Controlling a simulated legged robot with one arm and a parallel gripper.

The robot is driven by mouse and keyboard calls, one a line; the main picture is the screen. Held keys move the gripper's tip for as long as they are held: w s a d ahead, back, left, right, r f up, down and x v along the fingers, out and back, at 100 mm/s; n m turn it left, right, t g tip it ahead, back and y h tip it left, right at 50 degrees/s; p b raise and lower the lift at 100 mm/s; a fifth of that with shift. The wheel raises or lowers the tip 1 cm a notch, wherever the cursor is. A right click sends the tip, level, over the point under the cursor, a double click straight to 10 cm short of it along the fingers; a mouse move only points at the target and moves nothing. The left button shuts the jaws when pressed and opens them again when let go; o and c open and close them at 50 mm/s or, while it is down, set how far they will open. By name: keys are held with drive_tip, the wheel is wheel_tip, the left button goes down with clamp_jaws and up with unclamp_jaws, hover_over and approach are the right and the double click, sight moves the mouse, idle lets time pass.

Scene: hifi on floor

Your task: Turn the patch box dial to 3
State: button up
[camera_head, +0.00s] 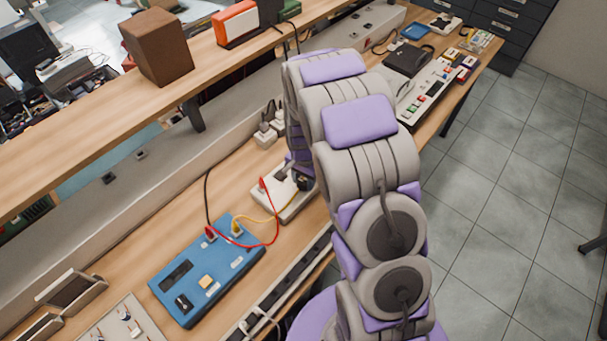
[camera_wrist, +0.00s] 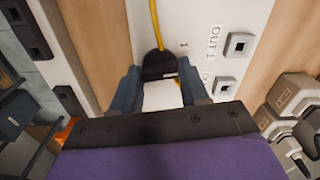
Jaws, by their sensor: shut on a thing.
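The patch box (camera_head: 270,203) is a pale box on the bench, left of my arm in the head view. In the wrist view its white face (camera_wrist: 200,20) bears the label "OUT 1" and a numeral 1 near the dial. The dark, round-edged dial (camera_wrist: 158,64) sits between the fingers of my gripper (camera_wrist: 160,88), which is shut on it. The dial also shows in the head view (camera_head: 304,182). The gripper hides part of the dial, so its setting cannot be read.
Plugs (camera_head: 266,133) stand behind the patch box. A power strip (camera_head: 285,290) runs along the bench's front edge.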

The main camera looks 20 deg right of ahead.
sight(303, 181)
drive_tip(key=m+p, duration=0.4)
drive_tip(key=m, duration=0.1)
drive_tip(key=shift+w+r+m, duration=0.1)
drive_tip(key=shift+r+m, duration=0.1)
drive_tip(key=shift+m, duration=0.1)
drive_tip(key=shift+f+m+p, duration=0.1)
drive_tip(key=shift+m+p, duration=1.4)
drive_tip(key=shift+m, duration=0.6)
drive_tip(key=o, duration=1.1)
drive_tip(key=shift+c, duration=0.2)
wheel_tip(303, 181, up, 17)
drive_tip(key=p, duration=0.1)
drive_tip(key=shift+a, duration=0.1)
